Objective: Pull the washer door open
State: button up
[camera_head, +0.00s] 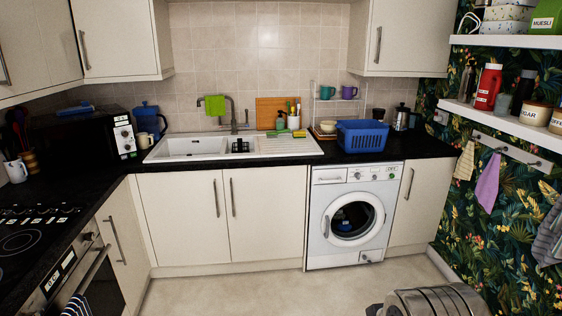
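The white washer (320,258) stands under the black worktop, right of the sink cupboards. Its round door (354,239) has a pale ring around dark glass and looks shut. What looks like the door's handle (327,226) is on the left side of the ring. Something blue shows faintly through the glass. My gripper is not in view.
The floor (230,290) before the washer is clear. A grey ribbed metallic object (435,301), cut off at the bottom edge, stands right of centre; I cannot tell what it is. Cream cupboard doors (181,217) flank the washer. A blue basket (361,137) sits above it.

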aim_at(376, 203)
jog(key=i, duration=3.7)
jog(key=u, duration=0.05)
